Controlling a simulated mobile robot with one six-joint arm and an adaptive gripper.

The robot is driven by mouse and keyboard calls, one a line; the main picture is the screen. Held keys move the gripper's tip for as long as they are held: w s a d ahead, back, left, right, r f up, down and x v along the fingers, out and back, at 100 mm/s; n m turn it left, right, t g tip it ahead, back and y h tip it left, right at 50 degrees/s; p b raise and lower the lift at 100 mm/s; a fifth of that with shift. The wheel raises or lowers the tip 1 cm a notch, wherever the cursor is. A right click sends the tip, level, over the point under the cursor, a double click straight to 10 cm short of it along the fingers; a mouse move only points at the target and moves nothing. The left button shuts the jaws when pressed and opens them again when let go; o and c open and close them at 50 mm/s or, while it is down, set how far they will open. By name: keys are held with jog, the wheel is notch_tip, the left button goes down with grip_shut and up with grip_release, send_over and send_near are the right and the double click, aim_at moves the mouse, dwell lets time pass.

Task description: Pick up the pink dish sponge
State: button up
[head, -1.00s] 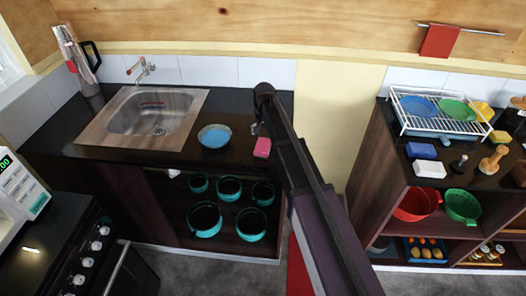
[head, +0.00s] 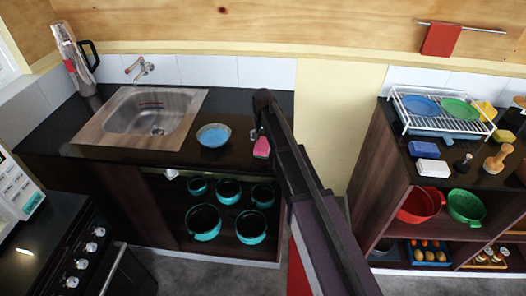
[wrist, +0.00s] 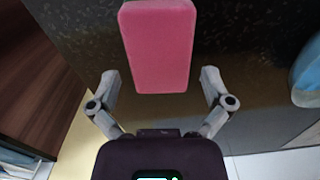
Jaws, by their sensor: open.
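The pink dish sponge (head: 261,148) lies on the black counter (head: 170,158), near its right end, to the right of the blue bowl. In the wrist view the pink sponge (wrist: 160,45) is just ahead of my gripper, lengthwise and roughly centred. My gripper (wrist: 162,85) is open, with a finger on either side of the sponge's near end. I cannot tell how far above the sponge the fingers are. In the head view my arm hides most of the gripper and the counter to the right of the sponge.
A blue bowl (head: 213,136) stands left of the sponge, and the metal sink (head: 152,112) is farther left. Teal pots (head: 204,222) sit on the shelf below. A second unit with a dish rack (head: 437,112) stands at the right, across a gap.

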jog(key=shift+f+b, duration=0.65)
jog(key=shift+f, duration=0.35)
jog(key=c, duration=0.7)
